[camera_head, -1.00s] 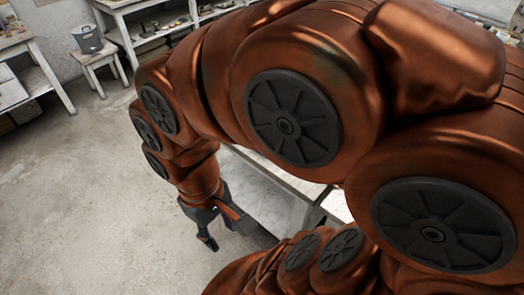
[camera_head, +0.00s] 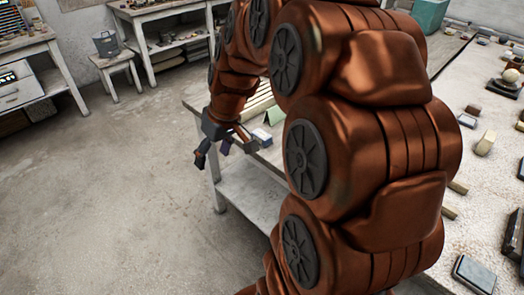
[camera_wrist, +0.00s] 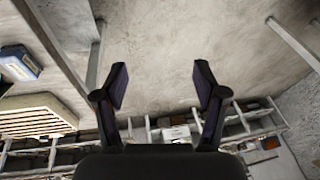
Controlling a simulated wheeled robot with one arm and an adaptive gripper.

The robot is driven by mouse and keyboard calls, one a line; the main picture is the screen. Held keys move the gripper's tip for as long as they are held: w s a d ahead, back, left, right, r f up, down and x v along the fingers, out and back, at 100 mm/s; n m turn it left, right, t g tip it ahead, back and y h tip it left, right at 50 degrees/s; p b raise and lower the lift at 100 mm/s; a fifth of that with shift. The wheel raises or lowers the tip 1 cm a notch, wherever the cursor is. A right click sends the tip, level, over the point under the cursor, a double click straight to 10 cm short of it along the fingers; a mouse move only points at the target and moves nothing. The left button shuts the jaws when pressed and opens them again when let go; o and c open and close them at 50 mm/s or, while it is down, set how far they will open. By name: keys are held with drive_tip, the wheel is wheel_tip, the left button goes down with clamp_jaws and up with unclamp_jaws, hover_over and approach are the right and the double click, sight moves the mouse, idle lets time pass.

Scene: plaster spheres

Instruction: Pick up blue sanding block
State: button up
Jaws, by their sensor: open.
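My gripper (camera_head: 214,153) is open and empty, beside the front left corner of the worktable, over the floor. In the wrist view its two fingers (camera_wrist: 160,88) are spread with only floor between them. A small blue block with a pale face (camera_wrist: 18,62), likely the sanding block, lies at the left edge of the wrist view, well to the left of the fingers. In the head view, a pale block with a bluish side (camera_head: 262,137), apparently the same one, lies near the table edge just right of my gripper.
A slatted wooden piece (camera_wrist: 38,116) lies near the blue block. The worktable (camera_head: 470,75) extends right with several small blocks and a plaster sphere (camera_head: 511,75) on a base. My arm hides much of the table.

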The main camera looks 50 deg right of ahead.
drive_tip(key=w+d+f+t+b, duration=0.1)
drive_tip(key=w+d+f+b, duration=0.15)
drive_tip(key=d, duration=0.55)
drive_tip(key=w+d+f+t+b, duration=0.2)
drive_tip(key=d+f+b, duration=0.1)
drive_tip(key=d, duration=0.4)
drive_tip(key=t+h+b, duration=0.1)
drive_tip(key=h+b, duration=0.1)
approach(262, 134)
drive_tip(key=f, duration=0.1)
drive_tip(key=w+f, duration=0.1)
drive_tip(key=shift+w+d+f+m, duration=0.1)
drive_tip(key=shift+f+m, duration=0.2)
drive_tip(key=shift+m, duration=0.1)
drive_tip(key=shift+d+f, duration=0.2)
drive_tip(key=shift+w+a+p+x, duration=0.15)
drive_tip(key=shift+p+x, duration=0.15)
drive_tip(key=shift+x, duration=1.55)
drive_tip(key=shift+w+a+p+x, duration=0.1)
drive_tip(key=shift+p+x, duration=0.15)
drive_tip(key=shift+x, duration=1.6)
drive_tip(key=shift+r, duration=0.15)
drive_tip(key=shift+c, duration=0.2)
drive_tip(key=c, duration=1.2)
